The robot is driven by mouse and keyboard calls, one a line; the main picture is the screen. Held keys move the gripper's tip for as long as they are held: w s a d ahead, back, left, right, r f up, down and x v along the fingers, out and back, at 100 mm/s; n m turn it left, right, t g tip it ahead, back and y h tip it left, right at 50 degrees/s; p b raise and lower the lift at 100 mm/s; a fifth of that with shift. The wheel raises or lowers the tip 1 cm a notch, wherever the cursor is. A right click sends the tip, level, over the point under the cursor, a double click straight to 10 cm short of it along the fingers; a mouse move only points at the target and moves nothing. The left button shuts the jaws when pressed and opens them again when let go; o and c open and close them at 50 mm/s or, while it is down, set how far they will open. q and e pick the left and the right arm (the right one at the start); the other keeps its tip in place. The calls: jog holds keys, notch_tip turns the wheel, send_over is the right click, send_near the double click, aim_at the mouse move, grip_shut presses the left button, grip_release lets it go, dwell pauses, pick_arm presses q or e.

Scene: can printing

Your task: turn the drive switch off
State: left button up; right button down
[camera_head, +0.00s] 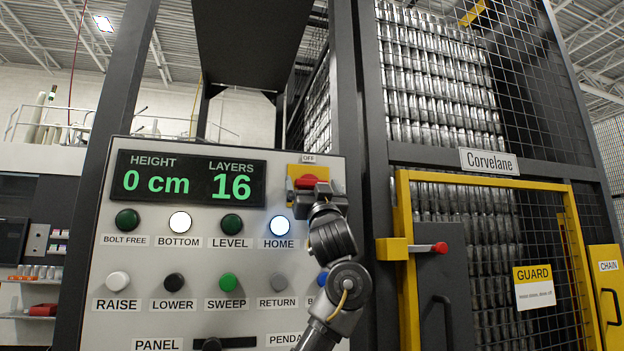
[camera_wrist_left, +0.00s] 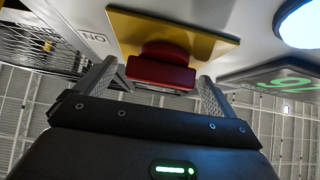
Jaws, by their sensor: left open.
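The drive switch is a red knob (camera_head: 306,181) on a yellow plate (camera_head: 293,172) at the upper right of the control panel, with an OFF label above it. In the left wrist view the red knob (camera_wrist_left: 160,73) stands out from the yellow plate (camera_wrist_left: 190,34), and an ON label (camera_wrist_left: 93,37) shows upside down beside the plate. My left gripper (camera_head: 316,190) is right in front of the switch and hides part of it. In the left wrist view its open fingers (camera_wrist_left: 157,80) stand either side of the knob, with no clear grip on it. My right gripper is out of view.
The control panel (camera_head: 140,250) carries a display reading 0 cm and 16 layers, several lamps and push buttons. BOTTOM and HOME lamps are lit white. A yellow-framed guard door (camera_head: 405,270) with a red-tipped handle (camera_head: 438,247) is to the right of my arm.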

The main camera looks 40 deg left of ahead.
pick_arm(q)
jog(key=shift+w+a+r, duration=0.2)
jog(key=shift+a+r, duration=0.25)
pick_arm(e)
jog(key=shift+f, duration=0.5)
pick_arm(q)
jog(key=c, duration=1)
jog(key=shift+d, duration=0.1)
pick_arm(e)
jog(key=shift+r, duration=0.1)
